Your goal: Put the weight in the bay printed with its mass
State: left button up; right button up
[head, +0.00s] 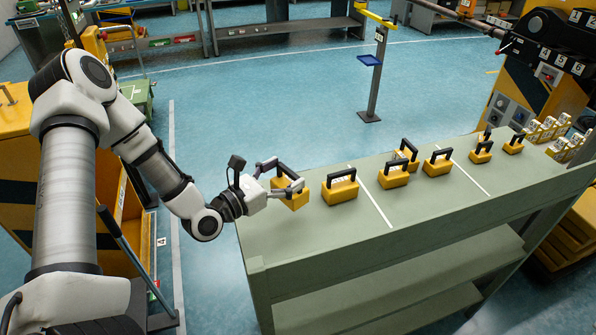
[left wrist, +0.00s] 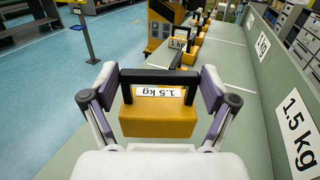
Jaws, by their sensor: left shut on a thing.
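My left gripper (head: 283,177) is shut on a yellow weight (head: 291,200) with a black handle, at the left end of the green bench (head: 420,246). In the left wrist view the fingers (left wrist: 158,76) grip the handle from both sides. This weight (left wrist: 158,118) is upright and labelled 1.5 kg. I cannot tell whether its base touches the bench. A 1.5 kg print (left wrist: 298,132) is on the side panel beside it, and a 1 kg print (left wrist: 262,44) is farther along. White lines (head: 370,196) divide the bench top into bays. My right gripper is out of view.
Another yellow weight (head: 341,190) stands close to the right of the held one, in the same bay. Several more stand farther right, such as one in the middle bay (head: 394,177). Bare bench top lies in front of them.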

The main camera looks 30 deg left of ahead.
pick_arm(q)
jog(key=f, duration=0.5)
jog(key=shift+w+d+f, duration=0.15)
jog(key=shift+w+f, duration=0.1)
jog(key=shift+w, duration=0.05)
jog(key=shift+f, duration=0.2)
jog(key=o, duration=1.6)
jog(key=shift+s+f, duration=0.1)
jog(key=shift+f, duration=0.05)
jog(key=shift+s, duration=0.1)
